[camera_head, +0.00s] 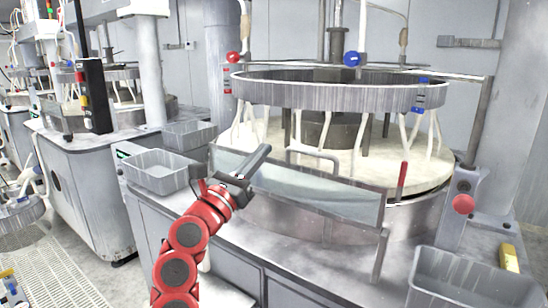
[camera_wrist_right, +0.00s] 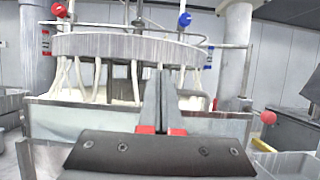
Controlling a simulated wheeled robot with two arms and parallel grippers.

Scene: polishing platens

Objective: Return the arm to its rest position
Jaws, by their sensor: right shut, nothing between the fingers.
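My right arm, red with dark joints, rises from the bottom of the head view. Its gripper (camera_head: 262,153) is shut and empty, in front of the glass splash panel (camera_head: 320,198) of the near polishing machine. In the right wrist view the two fingers (camera_wrist_right: 161,75) stand together, pointing at the machine, with nothing between them. The round platen (camera_head: 430,170) lies behind the panel, under a ridged metal ring (camera_head: 300,94). I cannot make out my left gripper.
Grey bins (camera_head: 158,172) stand left of the gripper, and a larger bin (camera_head: 470,275) stands at the lower right. A red knob (camera_head: 463,204) sits on a post at the right. A black control post (camera_head: 94,96) stands at the left. A grated floor shows at the lower left.

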